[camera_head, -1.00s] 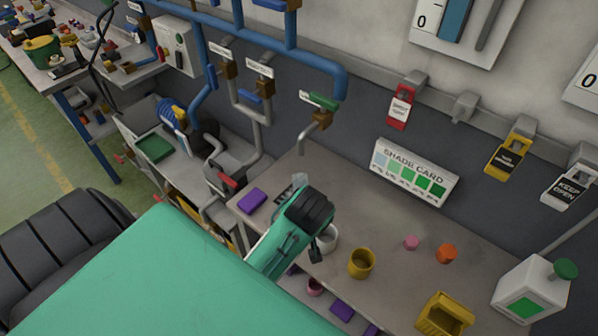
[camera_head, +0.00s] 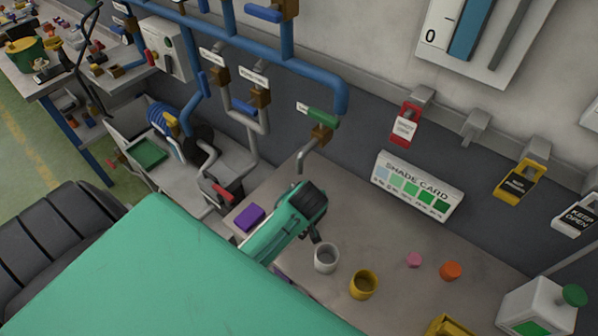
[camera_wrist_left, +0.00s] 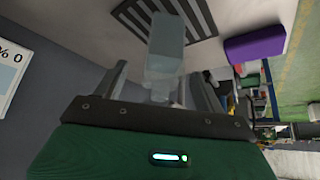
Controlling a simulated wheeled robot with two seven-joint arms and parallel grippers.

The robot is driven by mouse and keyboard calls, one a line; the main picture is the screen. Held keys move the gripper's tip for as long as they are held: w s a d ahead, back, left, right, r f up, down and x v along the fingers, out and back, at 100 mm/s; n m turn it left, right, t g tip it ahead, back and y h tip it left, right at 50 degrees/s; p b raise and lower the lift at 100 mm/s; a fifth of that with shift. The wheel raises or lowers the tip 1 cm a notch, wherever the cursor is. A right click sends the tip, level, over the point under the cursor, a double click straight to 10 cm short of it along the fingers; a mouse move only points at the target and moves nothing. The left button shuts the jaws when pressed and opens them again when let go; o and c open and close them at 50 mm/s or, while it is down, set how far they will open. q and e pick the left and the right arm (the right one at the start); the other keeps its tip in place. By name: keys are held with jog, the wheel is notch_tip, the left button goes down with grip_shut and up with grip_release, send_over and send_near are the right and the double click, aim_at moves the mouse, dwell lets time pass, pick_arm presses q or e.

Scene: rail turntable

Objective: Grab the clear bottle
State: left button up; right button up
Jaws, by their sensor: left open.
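The clear bottle (camera_wrist_left: 165,45) shows in the left wrist view as a pale, see-through block with a narrower part towards me. It stands in front of a dark striped grille on the bench. My left gripper (camera_wrist_left: 160,80) is open, with one finger on each side of the bottle's near part; I cannot tell whether they touch it. In the head view my left gripper (camera_head: 309,203) is over the bench's left part and hides the bottle. My right gripper is not in view.
A purple block (camera_head: 249,217) lies left of my gripper. A white cup (camera_head: 326,258), a yellow cup (camera_head: 363,285) and a white jug (camera_head: 537,308) stand to the right. The shade card (camera_head: 416,186) stands behind. Pipes (camera_head: 335,95) run along the wall.

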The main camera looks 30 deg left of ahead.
pick_arm(q)
jog(key=shift+w+a+f+p, duration=0.2)
jog(key=shift+a+f+p, duration=0.25)
jog(key=shift+p, duration=0.35)
jog(key=shift+p+x, duration=0.4)
jog(key=shift+x, duration=0.85)
jog(key=shift+w+a+f, duration=0.1)
jog(key=shift+f, duration=0.4)
jog(key=shift+c, duration=0.6)
jog(key=c, duration=1)
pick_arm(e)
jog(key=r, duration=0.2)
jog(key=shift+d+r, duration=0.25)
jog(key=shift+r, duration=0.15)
pick_arm(q)
jog(key=shift+r, duration=0.15)
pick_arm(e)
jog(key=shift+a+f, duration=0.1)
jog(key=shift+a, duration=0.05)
